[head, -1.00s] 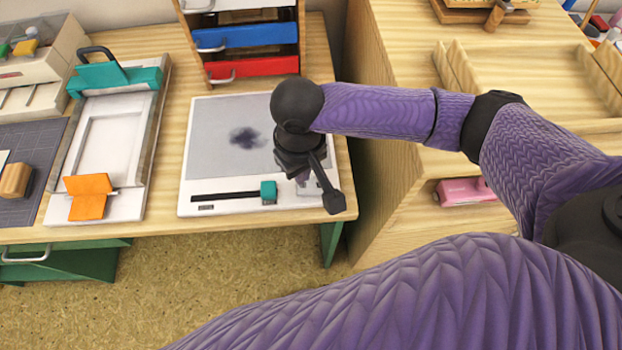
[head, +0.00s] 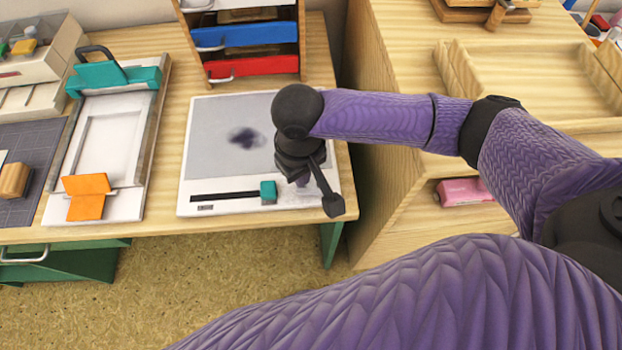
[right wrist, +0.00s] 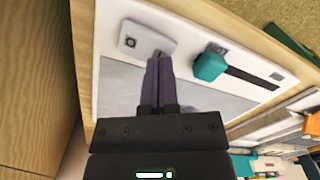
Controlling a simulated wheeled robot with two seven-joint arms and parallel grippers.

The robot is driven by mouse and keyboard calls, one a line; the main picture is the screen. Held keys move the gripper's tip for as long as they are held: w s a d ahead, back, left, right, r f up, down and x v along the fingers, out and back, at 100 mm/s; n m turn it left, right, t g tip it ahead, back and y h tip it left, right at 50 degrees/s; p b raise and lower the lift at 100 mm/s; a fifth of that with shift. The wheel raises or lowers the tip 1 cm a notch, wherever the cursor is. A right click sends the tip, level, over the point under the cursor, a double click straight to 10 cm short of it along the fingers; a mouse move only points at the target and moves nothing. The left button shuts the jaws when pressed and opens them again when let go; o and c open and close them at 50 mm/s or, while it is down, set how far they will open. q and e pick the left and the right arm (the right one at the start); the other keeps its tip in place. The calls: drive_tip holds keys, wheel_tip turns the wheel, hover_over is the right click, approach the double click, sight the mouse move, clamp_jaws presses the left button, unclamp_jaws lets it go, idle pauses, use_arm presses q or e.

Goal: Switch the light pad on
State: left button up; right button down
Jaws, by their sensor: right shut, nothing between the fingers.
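The light pad (head: 232,117) lies on the wooden table, a white board with a grey panel that bears a dark smudge. A slider with a teal knob (head: 268,191) runs along its front edge; the knob also shows in the right wrist view (right wrist: 209,66). My right gripper (head: 303,182) is shut and empty over the pad's front right corner, pointing down. In the right wrist view its fingertips (right wrist: 158,60) are at the edge of a pale switch (right wrist: 146,40) with a dark mark at one end. I cannot tell whether they touch it. My left gripper is out of view.
Left of the pad stands a white press (head: 112,143) with teal and orange parts. Behind it is a rack with blue (head: 245,36) and red (head: 252,67) drawers. A wooden cabinet (head: 400,60) stands to the right, with a pink box (head: 464,192) on its shelf.

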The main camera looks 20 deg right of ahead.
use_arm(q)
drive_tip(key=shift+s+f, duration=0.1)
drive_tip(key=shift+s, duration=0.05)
use_arm(e)
drive_tip(key=shift+f, duration=0.35)
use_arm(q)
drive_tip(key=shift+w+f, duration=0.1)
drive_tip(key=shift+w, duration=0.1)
use_arm(e)
drive_tip(key=shift+f, duration=0.35)
wheel_tip(320, 180, up, 7)
drive_tip(key=p, duration=0.8)
drive_tip(key=shift+r+p, duration=0.15)
drive_tip(key=shift+p, duration=0.2)
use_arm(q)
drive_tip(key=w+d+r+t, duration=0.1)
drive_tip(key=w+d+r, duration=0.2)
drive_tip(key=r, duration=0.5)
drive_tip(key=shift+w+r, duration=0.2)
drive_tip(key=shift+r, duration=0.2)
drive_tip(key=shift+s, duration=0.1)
use_arm(e)
drive_tip(key=shift+s+a, duration=0.1)
